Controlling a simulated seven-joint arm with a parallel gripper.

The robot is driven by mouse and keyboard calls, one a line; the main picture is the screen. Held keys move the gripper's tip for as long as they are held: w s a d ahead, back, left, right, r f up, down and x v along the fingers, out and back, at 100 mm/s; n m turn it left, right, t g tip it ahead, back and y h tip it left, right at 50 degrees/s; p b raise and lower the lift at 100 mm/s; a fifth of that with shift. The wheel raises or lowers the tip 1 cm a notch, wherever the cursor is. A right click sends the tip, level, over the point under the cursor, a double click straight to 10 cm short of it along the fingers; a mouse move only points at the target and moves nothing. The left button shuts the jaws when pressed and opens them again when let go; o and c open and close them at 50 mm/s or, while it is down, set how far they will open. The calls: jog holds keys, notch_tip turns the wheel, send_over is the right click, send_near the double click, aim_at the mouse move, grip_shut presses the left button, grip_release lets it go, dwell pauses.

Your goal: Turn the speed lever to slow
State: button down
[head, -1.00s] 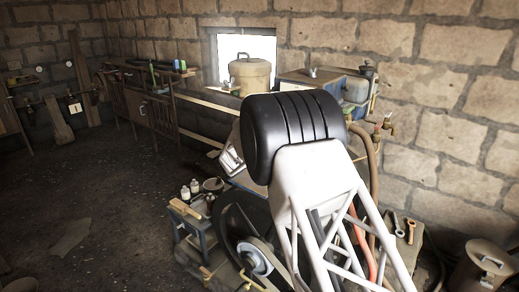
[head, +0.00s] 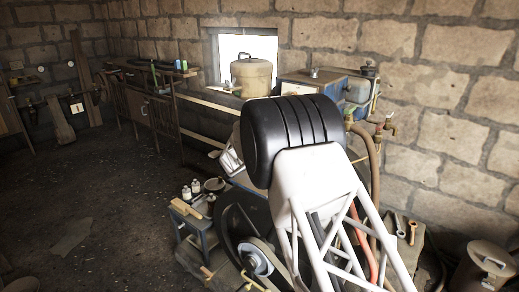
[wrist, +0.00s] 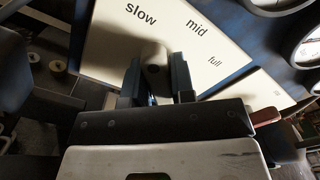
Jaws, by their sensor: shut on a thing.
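The pale speed plate (wrist: 105,50) carries the words "slow", "mid" and "full" in the wrist view. My gripper (wrist: 156,80) is in front of this plate, with one dark finger on each side of the dark speed lever (wrist: 154,68). The fingers are shut on the lever's end. The lever's end appears below the word "slow" and left of "full" in the picture. The rest of the lever and its pivot are hidden, so its exact setting cannot be told. In the head view my arm hides the gripper, lever and plate.
Round gauges (wrist: 310,45) lie right of the plate. A belt wheel (head: 254,260) and a small stand (head: 192,222) with bottles are left of my arm. A metal can (head: 482,268) stands at the lower right. The floor at left is mostly clear.

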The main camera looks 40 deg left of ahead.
dwell(0.3)
jog(key=c, duration=1)
grip_release()
jog(key=shift+s, duration=0.15)
jog(key=shift+s, duration=3.75)
